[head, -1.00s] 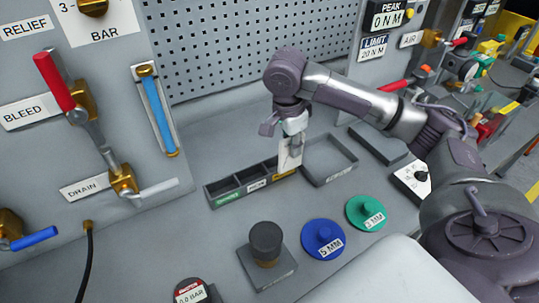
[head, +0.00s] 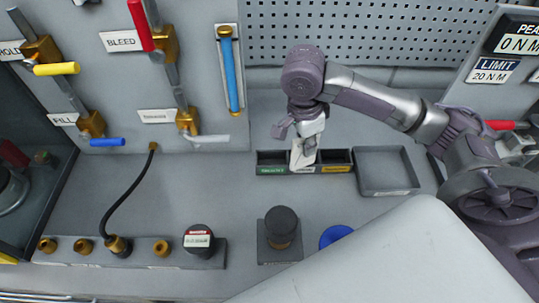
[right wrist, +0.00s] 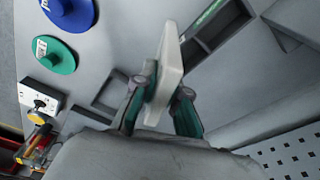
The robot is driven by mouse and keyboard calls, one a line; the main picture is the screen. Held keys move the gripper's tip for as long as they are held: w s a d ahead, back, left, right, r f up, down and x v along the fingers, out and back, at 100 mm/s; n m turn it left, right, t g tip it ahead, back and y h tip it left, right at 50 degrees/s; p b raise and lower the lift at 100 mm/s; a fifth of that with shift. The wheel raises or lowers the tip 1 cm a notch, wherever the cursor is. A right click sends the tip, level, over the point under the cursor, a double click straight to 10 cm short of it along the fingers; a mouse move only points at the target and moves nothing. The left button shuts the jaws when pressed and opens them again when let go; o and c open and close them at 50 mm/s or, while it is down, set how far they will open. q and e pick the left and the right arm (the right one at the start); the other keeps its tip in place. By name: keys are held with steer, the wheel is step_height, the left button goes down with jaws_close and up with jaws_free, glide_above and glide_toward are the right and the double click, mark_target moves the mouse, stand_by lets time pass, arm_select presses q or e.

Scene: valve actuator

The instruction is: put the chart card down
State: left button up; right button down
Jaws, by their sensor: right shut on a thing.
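The chart card (head: 303,154) is a small white plate, held upright and slightly tilted in my right gripper (head: 308,136). In the head view it overlaps the middle compartment of the dark three-compartment tray (head: 271,170). I cannot tell whether its lower end is inside or above it. In the right wrist view the gripper (right wrist: 163,100) is shut on the card (right wrist: 169,72), with a finger on each side. The tray (right wrist: 205,48) shows behind the card there. My left gripper is not in view.
An empty grey square tray (head: 388,190) is right of the compartment tray. A black knob on a square base (head: 280,254) and a blue disc (head: 334,235) stand in front. A panel with valve levers is at left, a perforated panel (head: 370,30) behind. Bench between is clear.

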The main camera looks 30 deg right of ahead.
steer(key=w+a+f+p, duration=0.1)
steer(key=w+f, duration=0.2)
steer(key=w+a+f+p, duration=0.1)
steer(key=w+f, duration=0.2)
steer(key=w+a+f, duration=0.1)
steer(key=w+f, duration=0.2)
steer(key=shift+w+a+f+p, duration=0.15)
steer(key=shift+w+p, duration=0.2)
steer(key=shift+p, duration=0.05)
steer(key=shift+f, duration=0.4)
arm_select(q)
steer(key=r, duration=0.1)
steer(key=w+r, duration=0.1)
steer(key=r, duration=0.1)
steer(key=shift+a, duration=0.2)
arm_select(e)
steer(key=shift+f, duration=0.1)
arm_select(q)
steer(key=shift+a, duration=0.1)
arm_select(e)
steer(key=c, duration=1.2)
jaws_free()
